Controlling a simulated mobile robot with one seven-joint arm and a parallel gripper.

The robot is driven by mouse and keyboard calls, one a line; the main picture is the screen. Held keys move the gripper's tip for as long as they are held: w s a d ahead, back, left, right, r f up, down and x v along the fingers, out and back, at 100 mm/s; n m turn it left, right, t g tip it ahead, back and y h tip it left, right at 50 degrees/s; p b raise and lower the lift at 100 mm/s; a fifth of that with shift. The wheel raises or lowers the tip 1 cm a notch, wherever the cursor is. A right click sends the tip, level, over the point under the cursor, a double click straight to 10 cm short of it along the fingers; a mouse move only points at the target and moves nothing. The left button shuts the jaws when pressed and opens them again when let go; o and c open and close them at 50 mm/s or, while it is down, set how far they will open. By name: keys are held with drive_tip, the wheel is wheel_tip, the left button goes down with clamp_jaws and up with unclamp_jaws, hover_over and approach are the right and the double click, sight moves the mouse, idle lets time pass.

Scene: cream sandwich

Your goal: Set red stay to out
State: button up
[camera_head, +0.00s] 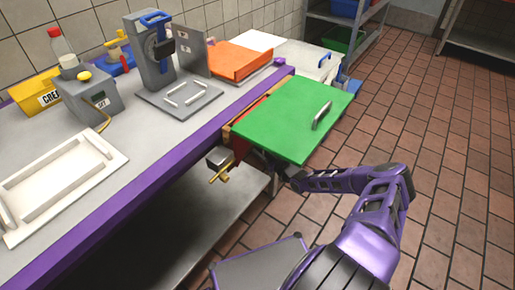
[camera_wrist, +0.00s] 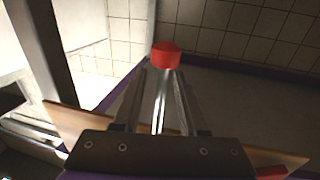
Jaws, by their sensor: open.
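In the wrist view a red round knob (camera_wrist: 166,55) sits at the tips of my gripper (camera_wrist: 163,76), with a pale shiny rod (camera_wrist: 160,100) running down from it between the fingers. My gripper is open, with a finger on each side of the rod; I cannot tell whether they touch it. In the head view a green hinged-looking board (camera_head: 285,115) with a metal handle sticks out past the counter edge. A dark red part (camera_head: 240,149) shows beneath its left side. My gripper is hidden under the board there.
The purple-edged counter (camera_head: 150,160) holds a white tray (camera_head: 60,185), a grey box (camera_head: 88,97), a grey press (camera_head: 150,55) and an orange board (camera_head: 238,62). A metal box with a yellow handle (camera_head: 219,173) hangs under the edge. The tiled floor (camera_head: 430,150) at right is clear.

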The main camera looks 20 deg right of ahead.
drive_tip(key=shift+c, duration=0.2)
clamp_jaws()
idle(1.2)
